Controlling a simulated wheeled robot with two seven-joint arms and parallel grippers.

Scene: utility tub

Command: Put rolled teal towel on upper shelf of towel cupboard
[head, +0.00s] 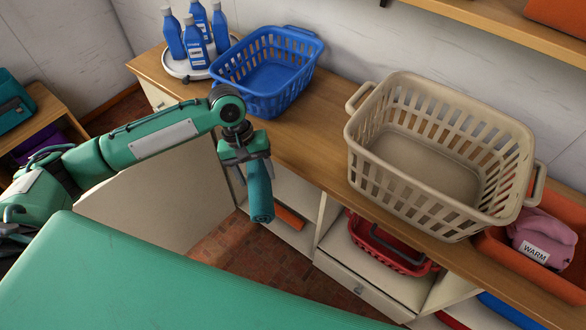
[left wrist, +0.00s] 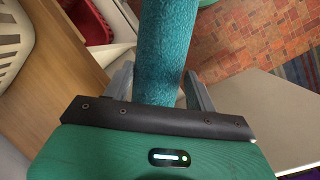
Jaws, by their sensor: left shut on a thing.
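The rolled teal towel (head: 259,195) hangs roughly upright, lower end free, in front of the wooden counter. My left gripper (head: 248,160) points down and is shut on the towel's upper part. In the left wrist view the towel (left wrist: 160,50) runs away between the two grey fingers (left wrist: 158,90). An open pale cupboard (head: 293,190) under the counter, behind the towel, may be the towel cupboard; an orange item lies low inside it. Its upper part is partly hidden by the counter and my gripper. My right gripper is not in view.
On the counter (head: 310,145) stand a blue basket (head: 268,107), a beige basket (head: 440,207) and several blue bottles on a round tray. A red basket (head: 388,252) sits below. A pale panel (head: 165,205) stands left of the opening. Brick floor is free beneath.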

